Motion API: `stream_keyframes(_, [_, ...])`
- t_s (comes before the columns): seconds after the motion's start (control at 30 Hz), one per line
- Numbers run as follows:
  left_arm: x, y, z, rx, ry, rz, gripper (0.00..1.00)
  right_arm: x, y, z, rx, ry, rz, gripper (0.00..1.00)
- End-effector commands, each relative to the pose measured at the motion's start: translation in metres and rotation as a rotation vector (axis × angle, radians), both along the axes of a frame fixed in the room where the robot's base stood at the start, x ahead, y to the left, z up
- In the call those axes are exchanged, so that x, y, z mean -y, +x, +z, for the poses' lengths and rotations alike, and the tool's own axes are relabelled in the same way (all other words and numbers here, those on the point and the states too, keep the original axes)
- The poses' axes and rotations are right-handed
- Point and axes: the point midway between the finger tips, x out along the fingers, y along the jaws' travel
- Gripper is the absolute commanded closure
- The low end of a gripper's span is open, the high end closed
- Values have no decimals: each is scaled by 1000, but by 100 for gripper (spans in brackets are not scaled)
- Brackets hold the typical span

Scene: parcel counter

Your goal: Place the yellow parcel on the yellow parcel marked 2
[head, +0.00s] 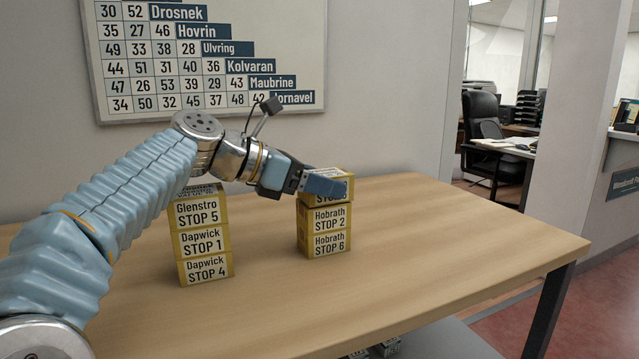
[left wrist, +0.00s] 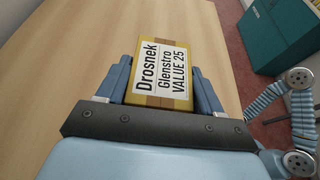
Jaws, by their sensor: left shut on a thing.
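My left gripper (head: 328,186) is shut on a yellow parcel (head: 341,173) at the top of the right stack; a finger covers much of its front label. In the left wrist view this parcel (left wrist: 160,70) sits between both fingers, its top label reading "Drosnek Glenstro VALUE 25". Directly below is the yellow parcel marked STOP 2 (head: 328,219), which stands on the parcel marked STOP 6 (head: 328,244). The held parcel sits roughly square over STOP 2; I cannot tell if a thin gap is left. My right gripper is not in view.
A second stack of yellow parcels (head: 203,242) stands to the left, its top partly behind my arm. The wooden table (head: 430,240) is bare to the right and in front. A chart board (head: 210,60) hangs on the wall behind.

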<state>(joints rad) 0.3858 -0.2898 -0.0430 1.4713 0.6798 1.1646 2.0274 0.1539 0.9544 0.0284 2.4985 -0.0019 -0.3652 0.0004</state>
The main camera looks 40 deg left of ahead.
Motion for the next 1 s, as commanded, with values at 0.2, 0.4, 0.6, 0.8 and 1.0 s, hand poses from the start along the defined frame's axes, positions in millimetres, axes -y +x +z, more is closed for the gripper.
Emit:
stream_keyframes(0.2, [0, 0, -3, 0, 0, 0, 29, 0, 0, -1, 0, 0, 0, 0])
stream_keyframes(0.4, [0, 0, -3, 0, 0, 0, 8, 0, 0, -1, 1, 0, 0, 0])
stream_keyframes(0.6, [0, 0, -3, 0, 0, -1, 8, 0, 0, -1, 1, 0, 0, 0])
stream_keyframes(0.8, [-8, -14, 9, 2, 1, 1, 8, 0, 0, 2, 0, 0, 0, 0])
stream_keyframes(1.0, [-27, -53, 27, 2, 1, 2, 8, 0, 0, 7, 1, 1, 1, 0])
